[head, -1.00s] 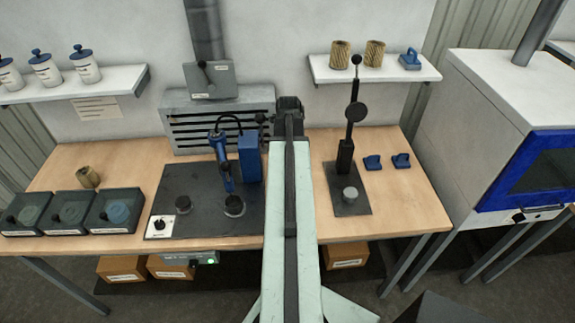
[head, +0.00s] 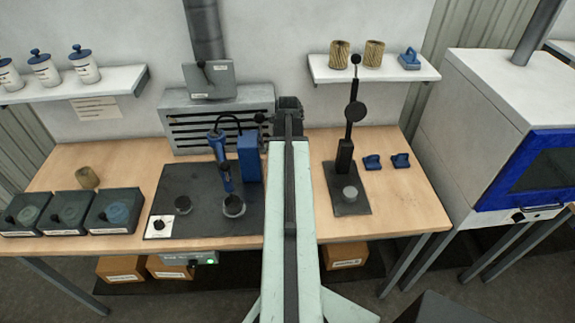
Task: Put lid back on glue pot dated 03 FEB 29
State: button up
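Several white pots with blue knobbed lids stand on the left wall shelf: a right one (head: 84,68), a middle one (head: 45,70) and a left one (head: 9,76) cut by the picture edge. Their labels are too small to read, so I cannot tell which is dated 03 FEB 29. The lids in view sit on their pots. My arm reaches away from me over the middle of the bench. My gripper (head: 290,104) is a dark shape at its far end, in front of the grey vent box. Its fingers are not clear, and I cannot see anything held.
A blue dispenser (head: 222,160) stands over a dark mat with round cups (head: 234,206). Dark bins (head: 115,211) line the bench's left. A black lever press (head: 346,155) and small blue parts (head: 372,162) are at right. A white oven (head: 500,115) stands beyond. The front right bench is clear.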

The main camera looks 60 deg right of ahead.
jog(key=shift+f, duration=0.1)
dwell(0.7)
jog(key=o, duration=1.4)
jog(key=shift+o, duration=0.4)
notch_tip(320, 180, up, 7)
jog(key=p, duration=0.7)
jog(key=shift+w, duration=0.1)
grip_shut()
